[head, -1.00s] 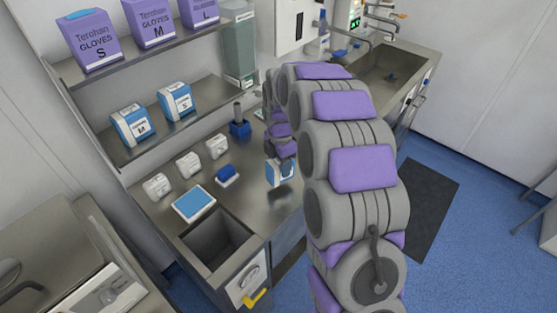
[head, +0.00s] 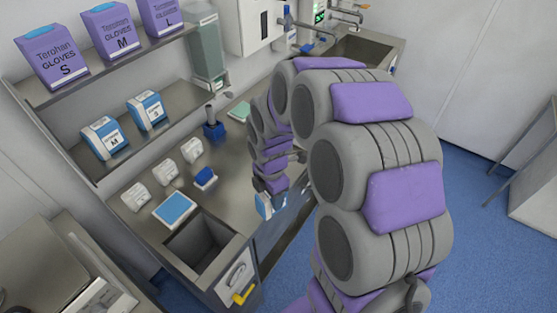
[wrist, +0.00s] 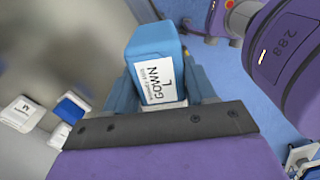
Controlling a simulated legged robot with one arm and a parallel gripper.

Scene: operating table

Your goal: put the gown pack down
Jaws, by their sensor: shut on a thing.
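In the head view the pack (head: 264,206) shows small below my gripper (head: 268,190), by the front edge of the steel counter (head: 232,160). My arm hides part of it. I cannot tell whether its underside touches anything.
On the counter are a blue-topped tray (head: 175,208), a small blue block (head: 205,178), several white packs (head: 166,172) and a blue holder (head: 213,130). A sunken bin (head: 200,245) opens at the near end. Shelves hold two gown packs (head: 105,138) and purple glove boxes (head: 52,55).

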